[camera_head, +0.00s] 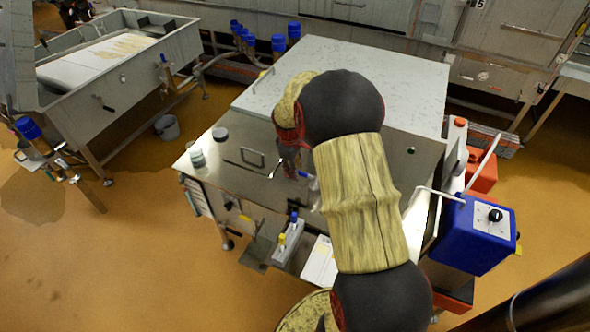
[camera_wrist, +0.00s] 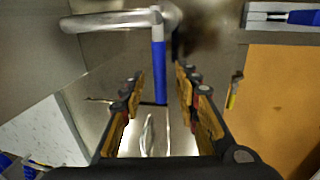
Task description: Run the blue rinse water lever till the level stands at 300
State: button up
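The blue rinse water lever (camera_wrist: 159,72) shows in the wrist view as a straight blue handle on a bright metal pipe (camera_wrist: 115,21). My gripper (camera_wrist: 160,86) is open, with one finger on each side of the handle's lower end. I cannot tell whether either finger touches it. In the head view a small blue piece (camera_head: 311,184) beside my gripper (camera_head: 287,158) looks like the same lever, but my arm hides most of this area. No level scale or 300 mark is readable.
A steel worktop (camera_head: 262,185) surrounds my gripper, with a jar (camera_head: 197,158) at its left edge. A rack (camera_head: 289,243) with blue and yellow handled items stands in front. A blue box with a knob (camera_head: 478,235) stands at right. Open floor (camera_head: 150,265) lies left.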

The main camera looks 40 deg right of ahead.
jog(key=c, duration=0.3)
grip_shut()
dwell(0.7)
